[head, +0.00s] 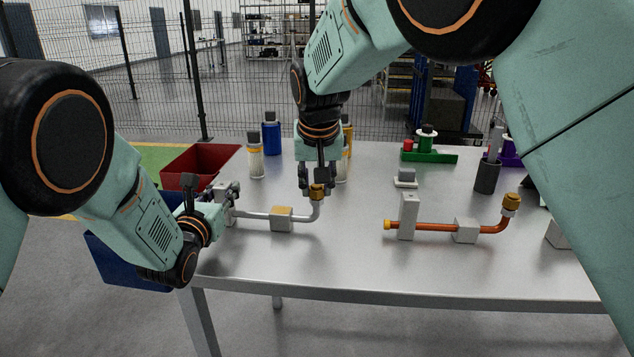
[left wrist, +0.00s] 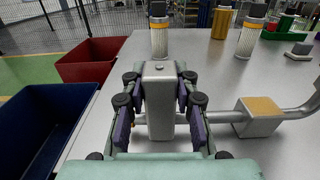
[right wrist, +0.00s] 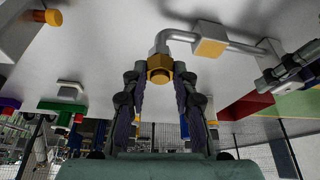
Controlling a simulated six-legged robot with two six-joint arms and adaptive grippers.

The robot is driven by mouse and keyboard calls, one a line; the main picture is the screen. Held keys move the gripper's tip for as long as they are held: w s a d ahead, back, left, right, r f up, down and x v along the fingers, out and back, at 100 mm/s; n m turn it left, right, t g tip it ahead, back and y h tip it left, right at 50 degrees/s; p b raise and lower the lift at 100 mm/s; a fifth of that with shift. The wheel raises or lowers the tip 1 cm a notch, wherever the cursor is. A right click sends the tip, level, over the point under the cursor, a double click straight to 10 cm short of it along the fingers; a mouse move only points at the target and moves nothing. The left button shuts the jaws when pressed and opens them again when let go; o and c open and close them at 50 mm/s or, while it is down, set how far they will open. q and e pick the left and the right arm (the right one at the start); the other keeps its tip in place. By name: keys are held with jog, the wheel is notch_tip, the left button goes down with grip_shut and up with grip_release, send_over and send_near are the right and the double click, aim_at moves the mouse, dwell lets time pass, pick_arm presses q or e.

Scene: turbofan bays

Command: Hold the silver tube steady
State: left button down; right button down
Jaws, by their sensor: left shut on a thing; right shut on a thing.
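The silver tube (head: 253,215) runs level above the table through a grey block with a tan top (head: 281,218), then bends up at its right end to a brass nut (head: 317,192). My left gripper (head: 228,197) is shut on the grey upright post (left wrist: 160,105) at the tube's left end, its fingers on both sides of the post. My right gripper (head: 317,184) comes down from above and is shut on the brass nut, which shows between its fingers in the right wrist view (right wrist: 160,68).
A copper tube (head: 435,226) in similar blocks lies to the right. A red bin (head: 200,160) and a blue bin (head: 125,262) stand at the left. Bottles (head: 255,158), a green fixture (head: 430,155) and a dark cup (head: 487,177) stand behind. The table front is clear.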

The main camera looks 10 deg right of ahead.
aim_at(318, 189)
jog(key=c, duration=1)
grip_release()
jog(key=shift+c, duration=0.2)
jog(key=shift+r, duration=0.1)
notch_tip(318, 189, up, 10)
jog(key=shift+d, duration=0.1)
